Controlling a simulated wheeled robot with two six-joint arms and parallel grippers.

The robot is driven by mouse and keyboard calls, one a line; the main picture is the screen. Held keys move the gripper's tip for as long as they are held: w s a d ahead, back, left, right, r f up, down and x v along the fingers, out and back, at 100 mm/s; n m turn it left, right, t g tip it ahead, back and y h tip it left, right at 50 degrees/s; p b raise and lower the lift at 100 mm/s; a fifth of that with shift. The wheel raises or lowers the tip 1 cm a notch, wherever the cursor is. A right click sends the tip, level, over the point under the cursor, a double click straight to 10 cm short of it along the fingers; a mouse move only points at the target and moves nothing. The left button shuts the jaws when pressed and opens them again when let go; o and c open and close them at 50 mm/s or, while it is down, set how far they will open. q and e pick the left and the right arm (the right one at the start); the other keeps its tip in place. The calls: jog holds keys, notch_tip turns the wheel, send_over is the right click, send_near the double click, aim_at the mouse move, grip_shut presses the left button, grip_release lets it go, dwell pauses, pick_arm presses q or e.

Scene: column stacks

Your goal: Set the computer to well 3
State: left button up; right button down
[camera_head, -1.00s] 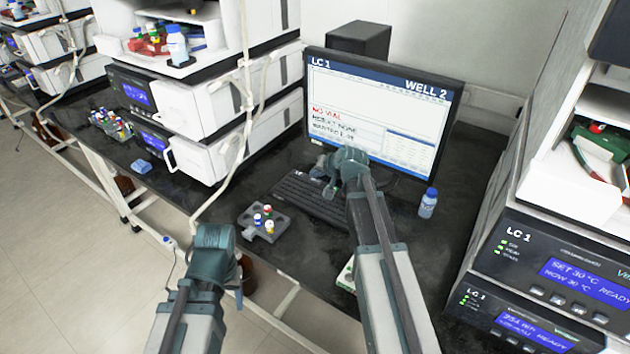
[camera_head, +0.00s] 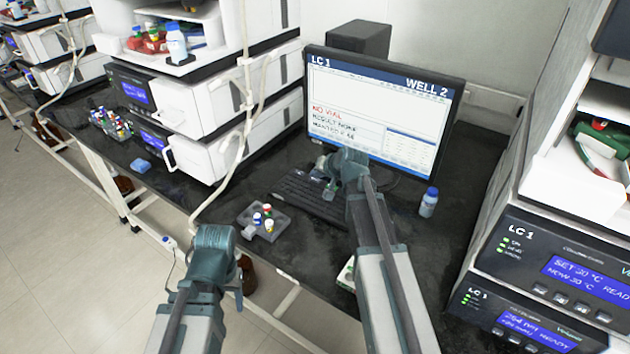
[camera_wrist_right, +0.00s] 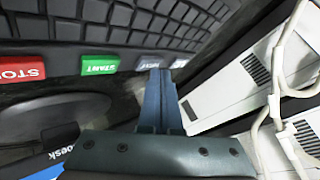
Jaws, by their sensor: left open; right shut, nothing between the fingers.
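The computer's monitor (camera_head: 375,110) reads "LC 1" and "WELL 2", with "NO VIAL" in red below. The dark keyboard (camera_head: 310,196) lies in front of it. My right gripper (camera_head: 326,178) is shut and empty over the keyboard's far-left part. In the right wrist view its fingertips (camera_wrist_right: 160,76) are at a grey key (camera_wrist_right: 146,62) whose label is partly covered; I cannot tell whether they press it. A green START key (camera_wrist_right: 100,65), a red STOP key (camera_wrist_right: 22,72) and another pale key (camera_wrist_right: 180,62) are in the same row. My left gripper (camera_head: 240,266) is open and empty before the bench's front edge.
A grey vial rack (camera_head: 250,218) with several capped vials stands left of the keyboard. Cables hang at left.

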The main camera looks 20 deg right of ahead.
aim_at(316, 182)
jog(key=shift+f+b, duration=0.4)
jog(key=shift+b, duration=0.05)
dwell(0.5)
jog(key=shift+r, duration=0.2)
jog(key=shift+r+p, duration=0.65)
jog(key=shift+p, duration=0.25)
notch_tip(316, 182, up, 5)
jog(key=p, duration=0.5)
jog(key=shift+r, duration=0.1)
dwell(1.7)
